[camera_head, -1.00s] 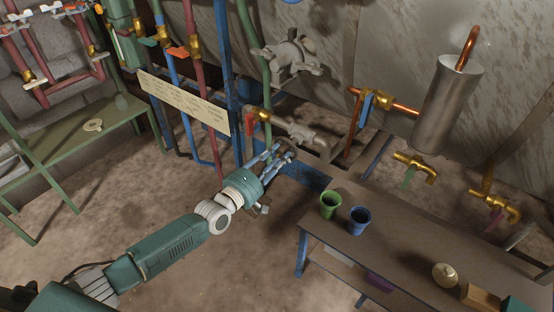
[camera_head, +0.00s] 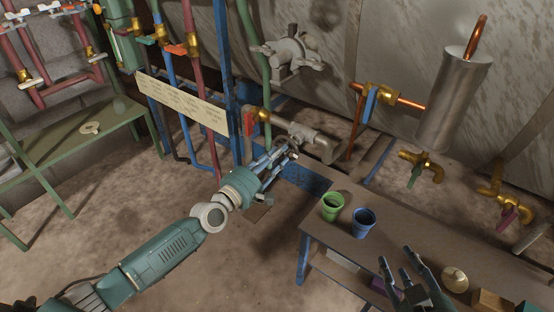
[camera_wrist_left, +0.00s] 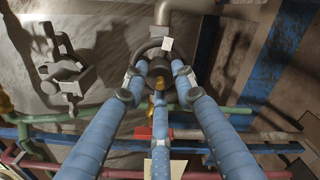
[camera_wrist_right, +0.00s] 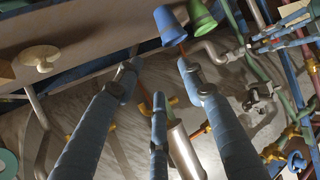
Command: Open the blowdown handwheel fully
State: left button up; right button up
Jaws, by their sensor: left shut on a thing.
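The blowdown handwheel (camera_wrist_left: 160,68) is a small dark ring with a brassy hub on the end of a grey pipe; a pale square tag (camera_wrist_left: 167,44) shows at its rim. My left gripper (camera_head: 284,152) reaches it from the front left, with its fingers around the rim in the left wrist view (camera_wrist_left: 156,88). It is shut on the wheel, and the fingers hide part of the rim. My right gripper (camera_head: 402,268) is over the right bench, its fingers spread and empty, also in the right wrist view (camera_wrist_right: 156,80).
A red-handled valve (camera_head: 249,123) sits just left of the wheel's grey pipe (camera_head: 316,143). A green cup (camera_head: 332,207) and a blue cup (camera_head: 363,223) stand on the bench (camera_head: 325,237). A sign board (camera_head: 180,102) hangs before the pipes at left. The floor at front is clear.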

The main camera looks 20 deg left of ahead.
pick_arm(q)
jog(key=shift+s+d+f+n+b, duration=0.1)
jog(key=shift+n+b, duration=0.05)
jog(key=shift+n, duration=0.45)
jog(key=shift+d+f+n+b, duration=0.1)
jog(key=shift+n+b, duration=0.05)
jog(key=shift+n, duration=0.45)
pick_arm(e)
jog(key=shift+w+a+r+t+y, duration=0.1)
jog(key=shift+w+a+r+t, duration=0.2)
jog(key=shift+r, duration=0.4)
jog(key=shift+w+a+r+t+y, duration=0.1)
jog(key=shift+w+r+t, duration=0.3)
jog(key=shift+r, duration=0.3)
jog(key=shift+w+a+r+t+y, duration=0.15)
jog(key=shift+w+r+t, duration=0.2)
jog(key=shift+r, duration=0.35)
pick_arm(q)
jog(key=shift+r, duration=0.1)
jog(key=o, duration=1.2)
jog(key=shift+c, duration=0.2)
jog(key=shift+r, duration=0.1)
jog(key=shift+a, duration=0.1)
jog(key=v, duration=1.2)
